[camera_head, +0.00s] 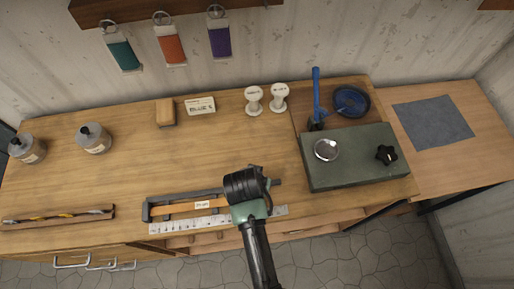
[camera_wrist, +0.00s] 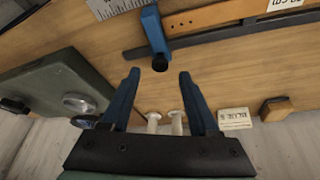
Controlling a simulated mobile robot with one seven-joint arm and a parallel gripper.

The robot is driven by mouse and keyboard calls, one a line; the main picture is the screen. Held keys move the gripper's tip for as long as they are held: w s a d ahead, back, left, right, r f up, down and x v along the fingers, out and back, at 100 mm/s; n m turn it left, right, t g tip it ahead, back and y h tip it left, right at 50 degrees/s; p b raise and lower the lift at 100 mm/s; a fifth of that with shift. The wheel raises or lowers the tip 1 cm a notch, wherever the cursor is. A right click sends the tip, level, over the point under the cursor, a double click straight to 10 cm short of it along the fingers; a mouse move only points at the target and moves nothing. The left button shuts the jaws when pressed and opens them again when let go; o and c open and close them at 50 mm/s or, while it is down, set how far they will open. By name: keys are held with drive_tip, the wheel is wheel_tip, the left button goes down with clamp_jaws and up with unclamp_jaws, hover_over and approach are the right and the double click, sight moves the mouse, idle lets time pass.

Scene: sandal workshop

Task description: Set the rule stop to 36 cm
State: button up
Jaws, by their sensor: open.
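The rule (camera_head: 185,226) is a pale strip with tick marks along the front of the bench. A piece of it shows at the top of the wrist view (camera_wrist: 112,7). A blue block (camera_wrist: 152,32), which looks like the rule stop, stands by the rule in the wrist view, with a dark round part at its near end. My gripper (camera_wrist: 159,75) is open and empty. The dark round part shows between its fingertips; I cannot tell if they touch it. In the head view my arm hides the stop and my fingers. The number at the stop is not readable.
A brown strap (camera_head: 188,208) with a label lies beside a dark bar (camera_head: 180,195) behind the rule. A green-grey block (camera_head: 350,175) with a metal disc and black knob stands at right. The middle left bench is clear.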

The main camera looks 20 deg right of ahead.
drive_tip(key=shift+x, duration=1.65)
clamp_jaws()
